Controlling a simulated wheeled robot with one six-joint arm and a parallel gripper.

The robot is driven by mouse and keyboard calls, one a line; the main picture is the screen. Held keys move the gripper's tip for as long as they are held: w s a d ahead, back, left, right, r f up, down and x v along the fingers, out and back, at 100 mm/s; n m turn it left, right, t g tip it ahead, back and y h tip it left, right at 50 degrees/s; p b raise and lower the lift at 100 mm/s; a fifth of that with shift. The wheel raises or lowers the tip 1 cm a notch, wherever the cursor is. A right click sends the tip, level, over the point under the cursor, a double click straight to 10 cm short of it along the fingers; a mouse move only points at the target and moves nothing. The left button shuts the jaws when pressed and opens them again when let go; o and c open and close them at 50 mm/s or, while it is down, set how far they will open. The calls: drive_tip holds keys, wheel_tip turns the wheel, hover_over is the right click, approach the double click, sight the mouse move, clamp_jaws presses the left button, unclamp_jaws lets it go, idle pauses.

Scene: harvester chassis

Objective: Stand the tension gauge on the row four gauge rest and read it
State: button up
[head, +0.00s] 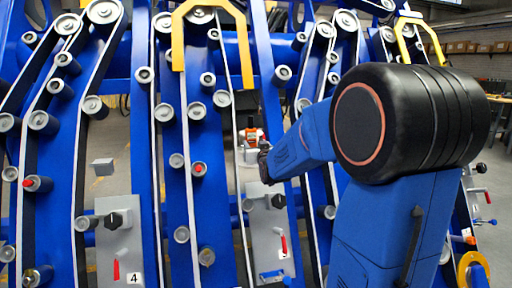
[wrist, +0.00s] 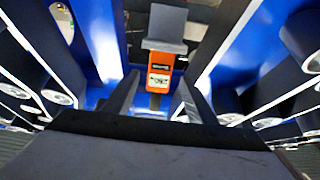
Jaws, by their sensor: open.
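The tension gauge is an orange box with a dark display and a pale label. In the wrist view the gauge (wrist: 159,72) is ahead of my gripper (wrist: 155,100), between the lines of its two spread fingers, and a grey block (wrist: 165,30) adjoins it. In the head view the gauge (head: 251,134) is small, just above a pale grey block. My gripper (head: 264,163) is open, dark and partly hidden by my arm; I cannot tell if it touches the gauge.
Blue chassis beams with pale belts and several rollers (head: 92,105) surround the work area. A second grey plate (head: 270,240) with a black knob and red lever stands near my arm. Yellow brackets (head: 178,40) hang above. Narrow gaps lie between the beams.

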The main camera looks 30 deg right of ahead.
sight(252, 126)
drive_tip(key=shift+x, duration=4.1)
drive_tip(key=shift+f, duration=0.1)
drive_tip(key=c, duration=1.1)
drive_tip(key=shift+r, duration=3.05)
drive_tip(key=shift+s+a, duration=0.1)
drive_tip(key=shift+s, duration=0.05)
